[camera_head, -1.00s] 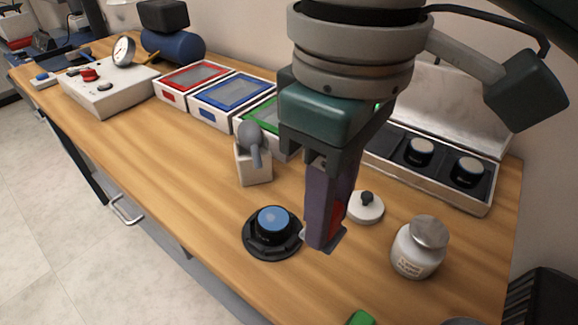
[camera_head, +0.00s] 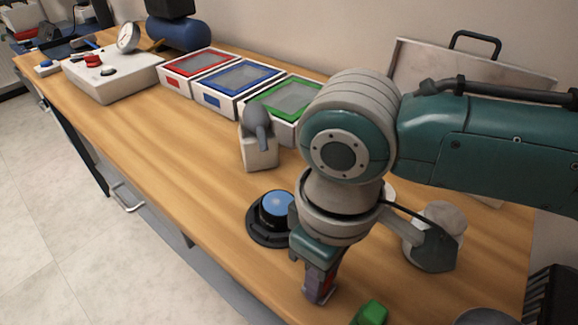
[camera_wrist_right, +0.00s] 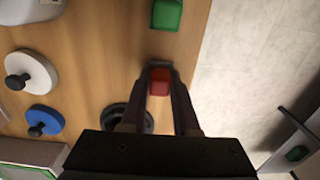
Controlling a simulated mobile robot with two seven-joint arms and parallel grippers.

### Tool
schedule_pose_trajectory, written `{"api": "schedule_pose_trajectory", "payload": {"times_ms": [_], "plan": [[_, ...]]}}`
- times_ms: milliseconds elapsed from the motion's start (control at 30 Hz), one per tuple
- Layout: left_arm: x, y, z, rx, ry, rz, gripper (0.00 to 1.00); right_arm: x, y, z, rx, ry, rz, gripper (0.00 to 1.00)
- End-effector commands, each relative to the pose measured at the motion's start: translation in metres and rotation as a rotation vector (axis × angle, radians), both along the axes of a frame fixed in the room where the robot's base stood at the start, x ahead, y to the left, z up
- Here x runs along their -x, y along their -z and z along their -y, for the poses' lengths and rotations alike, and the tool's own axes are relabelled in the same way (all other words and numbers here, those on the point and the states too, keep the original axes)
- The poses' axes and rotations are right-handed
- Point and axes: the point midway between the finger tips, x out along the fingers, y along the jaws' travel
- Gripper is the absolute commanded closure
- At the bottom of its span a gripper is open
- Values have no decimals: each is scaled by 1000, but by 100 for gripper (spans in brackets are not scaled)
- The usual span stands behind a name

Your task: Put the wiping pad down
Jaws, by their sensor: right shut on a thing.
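My right gripper (camera_head: 318,292) is shut on a red block-like pad, and little of it shows between the fingers in the head view. In the right wrist view the red pad (camera_wrist_right: 159,81) sits between the tips of the right gripper. The gripper points down near the front edge of the wooden table (camera_head: 160,170). I cannot tell whether the pad touches the table. A green block (camera_head: 371,312) lies on the table close by, to the right in the head view; it also shows in the right wrist view (camera_wrist_right: 167,14). My left gripper is not in view.
A black round holder (camera_head: 257,232) with a blue-topped part stands just behind the gripper. A jar (camera_head: 440,228) is partly behind my right arm. Red, blue and green trays (camera_head: 238,90) stand at the back. The wrist view shows two knobbed lids (camera_wrist_right: 45,122).

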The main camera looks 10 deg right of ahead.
Motion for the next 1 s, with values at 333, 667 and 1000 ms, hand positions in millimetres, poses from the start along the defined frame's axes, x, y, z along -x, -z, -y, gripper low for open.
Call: {"api": "schedule_pose_trajectory", "payload": {"times_ms": [333,667,1000], "plan": [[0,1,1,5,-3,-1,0,0,2,0,0,0,0,59],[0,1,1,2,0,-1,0,0,2,0,0,1,0,41],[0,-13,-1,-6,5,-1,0,-1,-38,0,-2,-1,2,41]]}}
